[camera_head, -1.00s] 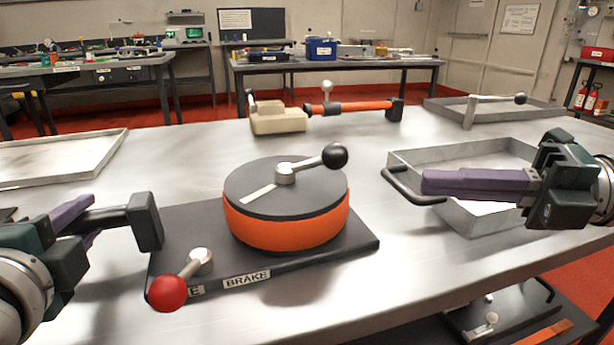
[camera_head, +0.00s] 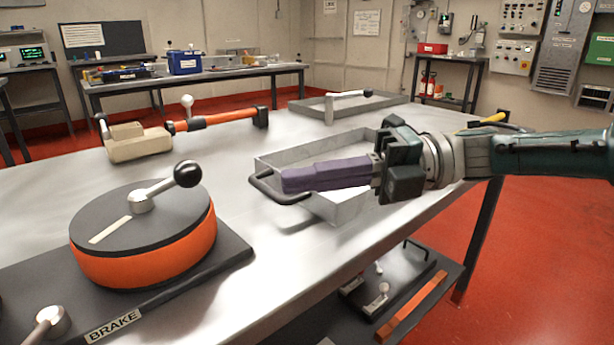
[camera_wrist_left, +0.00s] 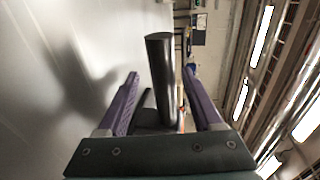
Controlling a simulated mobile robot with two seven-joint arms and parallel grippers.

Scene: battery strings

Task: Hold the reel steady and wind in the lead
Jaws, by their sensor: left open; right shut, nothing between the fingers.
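The reel (camera_head: 165,252) has an orange rim and a dark top with a crank (camera_head: 160,188) ending in a black knob. It sits on a dark base plate (camera_head: 215,258) labelled BRAKE; the brake lever (camera_head: 40,325) is cut off at lower left. My right gripper (camera_head: 285,181) is shut and empty, right of the reel, in front of the grey tray's handle; contact is unclear. My left gripper (camera_wrist_left: 161,76) is outside the head view. In the left wrist view its purple fingers are open, with a dark cylindrical bar (camera_wrist_left: 161,85) between them. No lead is clearly identifiable.
A grey tray (camera_head: 345,212) with a black handle (camera_head: 268,190) stands right of the reel. Behind are a beige block (camera_head: 138,142) with an orange bar (camera_head: 225,117) and another tray (camera_head: 300,105). The metal table's right edge drops to a lower shelf (camera_head: 415,275).

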